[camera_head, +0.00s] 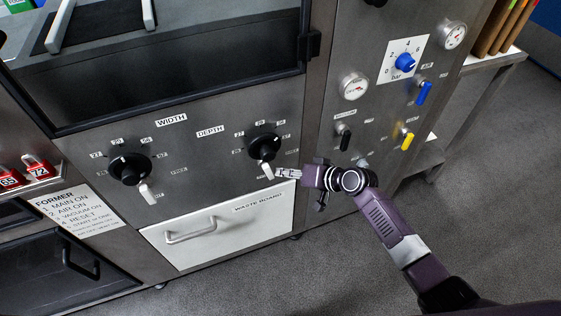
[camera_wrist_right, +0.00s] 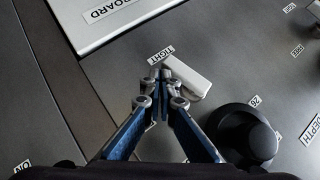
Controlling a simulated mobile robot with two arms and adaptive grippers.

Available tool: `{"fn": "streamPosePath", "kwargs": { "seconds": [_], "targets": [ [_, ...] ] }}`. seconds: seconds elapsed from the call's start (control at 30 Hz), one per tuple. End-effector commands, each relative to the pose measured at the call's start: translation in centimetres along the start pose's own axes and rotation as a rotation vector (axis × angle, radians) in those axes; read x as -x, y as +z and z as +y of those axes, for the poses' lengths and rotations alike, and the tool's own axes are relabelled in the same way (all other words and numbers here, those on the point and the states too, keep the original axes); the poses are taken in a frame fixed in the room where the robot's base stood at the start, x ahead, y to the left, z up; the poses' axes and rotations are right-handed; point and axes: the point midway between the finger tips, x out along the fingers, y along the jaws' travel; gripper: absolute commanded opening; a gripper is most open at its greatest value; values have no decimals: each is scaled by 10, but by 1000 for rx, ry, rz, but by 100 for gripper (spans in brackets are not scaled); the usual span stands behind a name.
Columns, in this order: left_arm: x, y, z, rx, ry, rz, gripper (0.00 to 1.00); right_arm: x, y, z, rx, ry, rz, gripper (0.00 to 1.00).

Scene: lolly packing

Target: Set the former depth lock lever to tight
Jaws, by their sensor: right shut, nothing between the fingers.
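The black depth knob (camera_head: 263,146) is on the grey former panel, with the white depth lock lever (camera_head: 267,172) below it. In the right wrist view, the lever (camera_wrist_right: 188,77) runs out from beside the black knob (camera_wrist_right: 242,136), its free end close beside the "TIGHT" label (camera_wrist_right: 160,56). My right gripper (camera_head: 279,173) is at the lever's right side in the head view. In the wrist view its fingertips (camera_wrist_right: 160,76) are together, empty, beside the lever's free end; I cannot tell whether they touch it. My left gripper is not in view.
The width knob (camera_head: 130,169) with its own white lever (camera_head: 149,192) is to the left. The waste board drawer (camera_head: 225,227) is just below. A black lever (camera_head: 344,140), a yellow lever (camera_head: 407,138) and a blue lever (camera_head: 424,92) are on the right panel.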

Motion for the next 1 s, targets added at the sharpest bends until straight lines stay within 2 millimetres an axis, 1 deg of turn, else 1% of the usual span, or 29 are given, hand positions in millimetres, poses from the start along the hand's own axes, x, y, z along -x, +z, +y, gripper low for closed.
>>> {"fn": "streamPosePath", "kwargs": {
  "seconds": [0.4,0.77,1.0],
  "targets": [
    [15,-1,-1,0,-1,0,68,9,-9,-10,1,1,0,0],
    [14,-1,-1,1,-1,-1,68,9,-9,-10,0,1,0,0],
    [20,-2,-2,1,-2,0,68,13,-10,-13,1,1,0,0]
  ]
}}
